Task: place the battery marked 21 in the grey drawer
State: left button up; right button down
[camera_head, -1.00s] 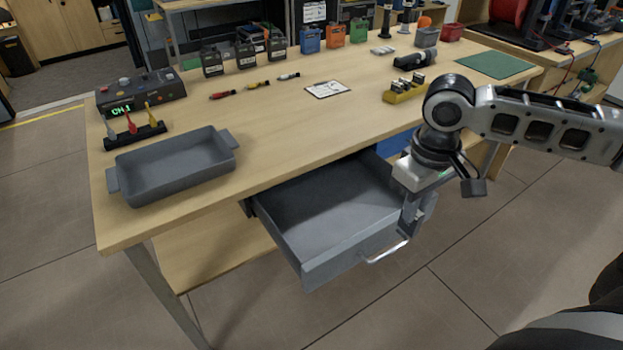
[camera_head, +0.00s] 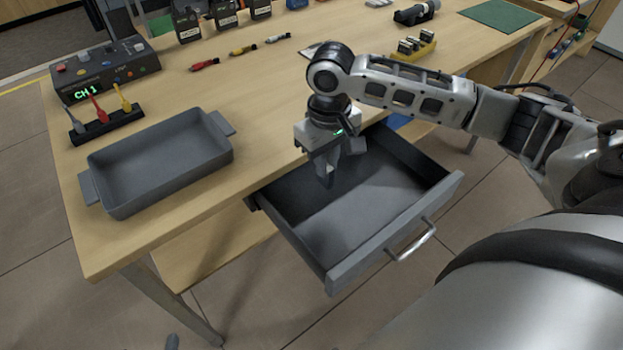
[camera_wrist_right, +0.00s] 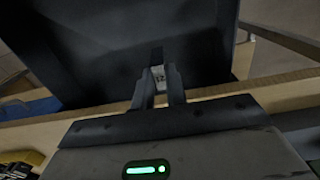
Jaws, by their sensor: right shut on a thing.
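The grey drawer (camera_head: 350,262) is pulled out from under the table, with its handle on the front. The visible part of its floor is bare. My right gripper (camera_head: 329,180) points down over the rear left part of the drawer. In the right wrist view, the gripper (camera_wrist_right: 161,84) is shut on a small pale thing (camera_wrist_right: 158,73) with a dark printed mark. It fits a small battery, but I cannot read the number surely. Its body is mostly hidden by the fingers. The dark drawer interior (camera_wrist_right: 120,45) fills the view beyond. My left gripper is not in view.
A grey tray (camera_head: 163,185) stands at the table's left front. A yellow holder (camera_head: 425,50) with several small cells stands at the back right. The table's front edge runs beside the gripper.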

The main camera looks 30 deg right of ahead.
jog(key=f, duration=0.2)
jog(key=w+a+f, duration=0.1)
jog(key=f, duration=0.1)
jog(key=w+a+f, duration=0.1)
jog(key=f, duration=0.1)
jog(key=shift+w+f+b, duration=0.1)
jog(key=shift+f+b, duration=0.25)
jog(key=shift+b, duration=0.05)
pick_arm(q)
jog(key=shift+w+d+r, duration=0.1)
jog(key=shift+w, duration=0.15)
pick_arm(e)
jog(key=c, duration=1.4)
grip_release()
jog(key=shift+f, duration=0.1)
jog(key=shift+c, duration=0.2)
